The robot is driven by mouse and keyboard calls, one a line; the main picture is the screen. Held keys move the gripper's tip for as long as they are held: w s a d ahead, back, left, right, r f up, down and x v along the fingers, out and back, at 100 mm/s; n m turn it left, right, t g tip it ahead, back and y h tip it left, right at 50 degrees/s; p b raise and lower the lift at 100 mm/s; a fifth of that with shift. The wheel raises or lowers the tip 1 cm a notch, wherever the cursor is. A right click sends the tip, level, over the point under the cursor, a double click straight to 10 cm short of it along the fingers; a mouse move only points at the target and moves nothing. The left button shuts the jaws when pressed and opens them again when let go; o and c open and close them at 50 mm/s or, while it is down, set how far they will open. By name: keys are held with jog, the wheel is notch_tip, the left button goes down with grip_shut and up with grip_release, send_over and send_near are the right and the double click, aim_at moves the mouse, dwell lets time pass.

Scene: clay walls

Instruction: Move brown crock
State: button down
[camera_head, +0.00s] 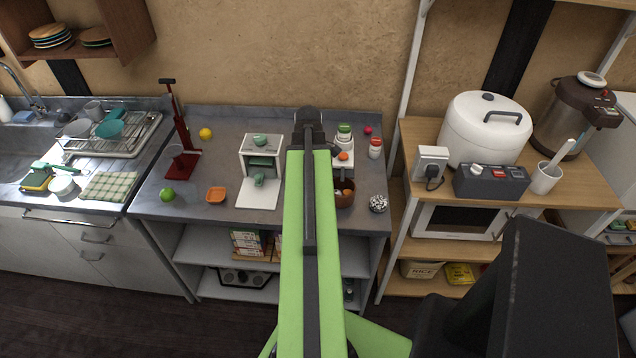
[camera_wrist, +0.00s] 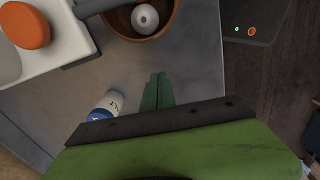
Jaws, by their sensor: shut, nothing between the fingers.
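The brown crock (camera_head: 346,201) is a round, open bowl near the front edge of the grey counter, just right of my arm. Small things, one of them orange, show inside it. In the wrist view the crock (camera_wrist: 168,27) is cut off by the top edge, with a round whitish thing inside. My gripper (camera_wrist: 157,82) is shut and empty, its green fingertips below the crock in the picture and apart from it. In the head view my arm hides the gripper.
A white stand (camera_wrist: 62,45) bearing an orange thing is beside the crock. A small white bottle with a blue end (camera_wrist: 105,106) is left of my fingers. A black-and-white patterned ball (camera_head: 378,203) is right of the crock. A small white cabinet (camera_head: 260,170) stands left of my arm.

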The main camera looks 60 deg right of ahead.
notch_tip(320, 180, up, 10)
jog(key=p, duration=0.7)
jog(key=shift+s+p, duration=0.35)
jog(key=shift+p, duration=0.05)
jog(key=shift+d+f, duration=0.1)
jog(key=shift+f, duration=0.05)
